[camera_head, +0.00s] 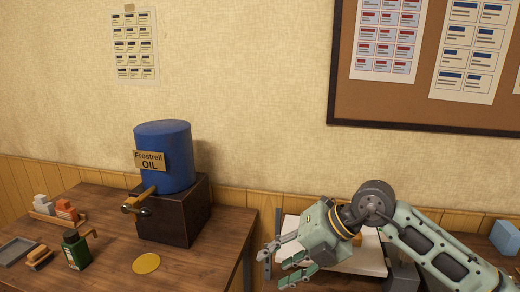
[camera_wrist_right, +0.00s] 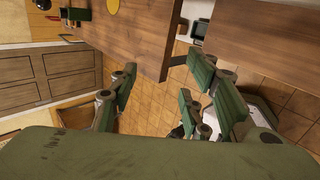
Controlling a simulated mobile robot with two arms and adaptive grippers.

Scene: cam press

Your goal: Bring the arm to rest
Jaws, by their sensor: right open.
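My right arm (camera_head: 440,255) comes in from the right in the head view. Its right gripper (camera_head: 272,265) points left, beside the right edge of the wooden table (camera_head: 215,262). The gripper is open and empty. In the right wrist view the green fingers of the right gripper (camera_wrist_right: 165,100) stand wide apart, with floor and the table's edge behind them. Nothing is between them. My left gripper shows in neither view.
A blue oil drum (camera_head: 165,160) sits on a dark box (camera_head: 185,215) with a tap. A green jar (camera_head: 75,250), a yellow disc (camera_head: 146,263) and a grey tray (camera_head: 16,250) are on the table. A white surface (camera_head: 350,258) lies behind my right arm.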

